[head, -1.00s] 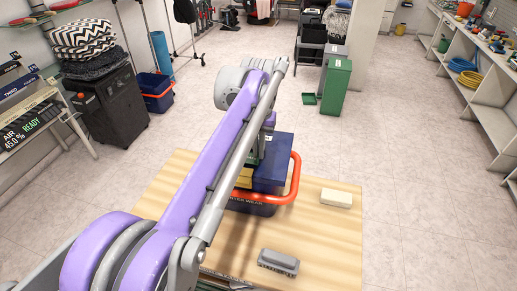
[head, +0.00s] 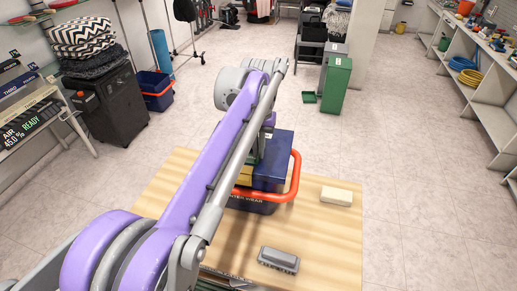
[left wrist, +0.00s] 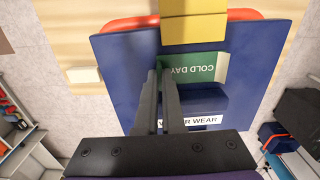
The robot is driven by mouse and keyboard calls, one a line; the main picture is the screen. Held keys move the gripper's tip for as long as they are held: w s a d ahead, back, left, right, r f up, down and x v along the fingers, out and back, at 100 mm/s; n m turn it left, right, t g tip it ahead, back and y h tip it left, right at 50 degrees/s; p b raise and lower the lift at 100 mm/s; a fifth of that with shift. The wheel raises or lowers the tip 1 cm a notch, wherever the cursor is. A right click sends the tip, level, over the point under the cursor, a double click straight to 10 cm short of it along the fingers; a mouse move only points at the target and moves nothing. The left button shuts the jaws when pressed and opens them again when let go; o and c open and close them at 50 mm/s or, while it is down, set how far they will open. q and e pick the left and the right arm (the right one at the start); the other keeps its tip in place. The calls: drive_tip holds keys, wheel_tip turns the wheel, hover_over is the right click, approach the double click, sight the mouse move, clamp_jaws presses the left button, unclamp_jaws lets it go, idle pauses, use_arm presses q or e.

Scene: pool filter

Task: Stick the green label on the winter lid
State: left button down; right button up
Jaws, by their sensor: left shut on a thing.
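The dark blue winter lid (head: 272,172) tops a box on the wooden table, partly hidden by my left arm. It fills the middle of the left wrist view (left wrist: 118,60). The green label (left wrist: 203,68) reads "COLD DAY" and appears flat against or just above the lid. My left gripper (left wrist: 161,73) is shut on the label's left end in that view. I cannot tell whether the label touches the lid. A white strip (left wrist: 205,120), partly covered by the gripper, reads "WEAR". My right gripper is not in view.
A yellow piece (left wrist: 194,25) lies beside the green label. An orange-red handle (head: 296,175) loops round the box. A cream block (head: 337,196) and a grey brush-like item (head: 278,259) lie on the table (head: 330,235), whose right side is mostly clear.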

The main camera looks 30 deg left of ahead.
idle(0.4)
use_arm(q)
drive_tip(key=c, duration=1)
unclamp_jaws()
drive_tip(key=shift+o, duration=0.2)
wheel_tip(320, 180, up, 11)
drive_tip(key=p, duration=0.1)
drive_tip(key=shift+f, duration=0.15)
drive_tip(key=s+d+f+m+t, duration=0.1)
drive_tip(key=s+d+f, duration=0.3)
drive_tip(key=s+f, duration=0.2)
drive_tip(key=s+d+f+m+t, duration=0.1)
drive_tip(key=s+d+f, duration=0.3)
drive_tip(key=f, duration=0.6)
drive_tip(key=s+d+f+m+t+p, duration=0.1)
drive_tip(key=s+d+f+m+t, duration=0.1)
drive_tip(key=s+d+f, duration=0.3)
drive_tip(key=s+f+t, duration=0.1)
drive_tip(key=s+f, duration=0.2)
drive_tip(key=shift+s, duration=0.2)
